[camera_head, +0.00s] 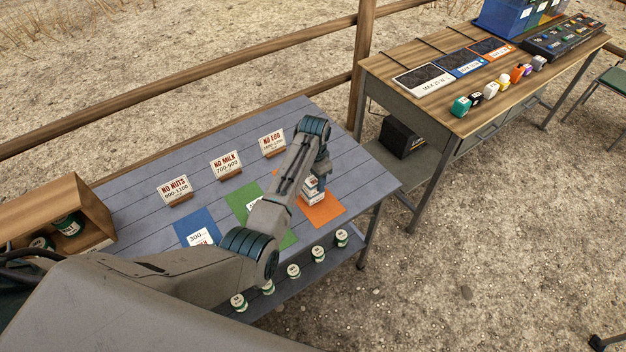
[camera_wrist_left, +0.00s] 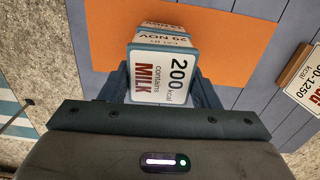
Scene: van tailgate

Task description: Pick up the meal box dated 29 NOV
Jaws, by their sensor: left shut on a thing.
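The meal box (camera_wrist_left: 163,75) is white with blue edges. In the left wrist view one face reads "200 kcal contains MILK" and the face beyond it reads "29 NOV". My left gripper (camera_wrist_left: 160,88) is shut on this box, with one finger on each side. In the head view my left gripper (camera_head: 316,180) points down at the orange mat (camera_head: 328,211), and the box (camera_head: 313,198) shows partly below it. I cannot tell whether the box touches the mat. My right gripper is not in view.
A blue mat (camera_head: 187,226) with a white box marked 300 and a green mat (camera_head: 239,196) lie left of the orange one. Cards NO NUTS (camera_head: 174,188), NO MILK (camera_head: 226,163) and NO EGG (camera_head: 272,143) stand behind. Several jars line the lower shelf. A wooden crate (camera_head: 95,212) stands left.

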